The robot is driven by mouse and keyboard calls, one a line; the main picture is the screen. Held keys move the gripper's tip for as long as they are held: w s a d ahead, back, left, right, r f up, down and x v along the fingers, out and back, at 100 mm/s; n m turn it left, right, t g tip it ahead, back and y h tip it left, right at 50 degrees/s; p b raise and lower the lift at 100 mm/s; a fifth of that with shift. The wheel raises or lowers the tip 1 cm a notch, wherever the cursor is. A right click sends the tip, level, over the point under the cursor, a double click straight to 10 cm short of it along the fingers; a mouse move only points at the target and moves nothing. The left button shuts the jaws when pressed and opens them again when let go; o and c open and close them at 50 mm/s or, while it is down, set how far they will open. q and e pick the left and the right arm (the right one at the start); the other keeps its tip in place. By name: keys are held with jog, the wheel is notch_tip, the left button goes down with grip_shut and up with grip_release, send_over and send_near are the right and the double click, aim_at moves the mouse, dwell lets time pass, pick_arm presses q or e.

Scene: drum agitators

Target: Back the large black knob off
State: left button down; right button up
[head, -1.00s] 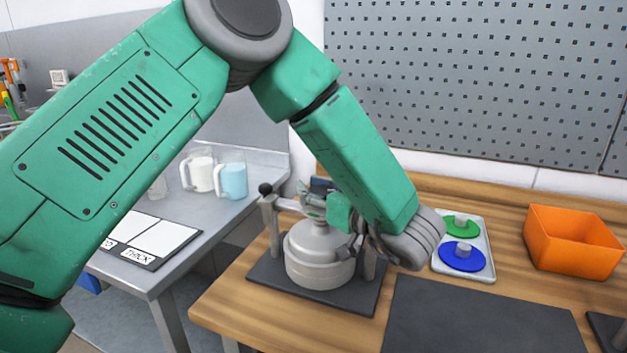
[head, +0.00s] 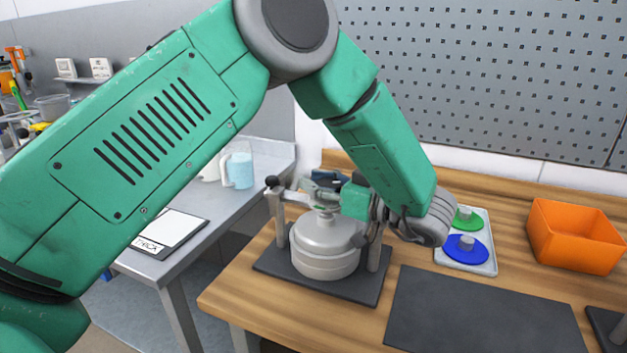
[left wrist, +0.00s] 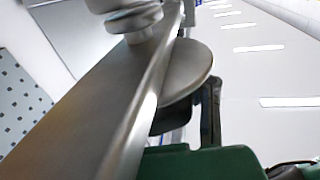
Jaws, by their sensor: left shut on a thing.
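The grey metal drum (head: 326,247) stands on a dark base plate under a clamp with two posts. A small black ball (head: 272,181) tops the left post. My left gripper (head: 325,184) reaches in from the right just above the drum lid and is shut. In the left wrist view a metal clamp bar (left wrist: 140,105) crosses the picture. A round metal disc (left wrist: 190,78) and a black part, seemingly the large black knob (left wrist: 172,118), lie beside a dark finger of my gripper. The grip itself is mostly hidden, so its exact hold is unclear. My right gripper is out of view.
Right of the drum are a tray (head: 488,262) with a green and a blue disc, and an orange bin (head: 574,236). A dark mat (head: 480,312) lies empty in front. On the left metal table are a jug of blue liquid (head: 240,170) and a label card (head: 170,230).

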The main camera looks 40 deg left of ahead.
pick_arm(q)
jog(key=c, duration=1)
grip_release()
jog(key=shift+d+f, duration=0.2)
jog(key=shift+f, duration=0.15)
jog(key=shift+w+d+r, duration=0.1)
jog(key=shift+r, duration=0.05)
jog(key=shift+d+r, duration=0.1)
jog(key=shift+d, duration=0.1)
jog(key=d, duration=1.1)
jog(key=shift+w+d+f, duration=0.2)
jog(key=shift+w+d, duration=0.1)
jog(key=shift+d, duration=0.1)
jog(key=shift+a, duration=0.2)
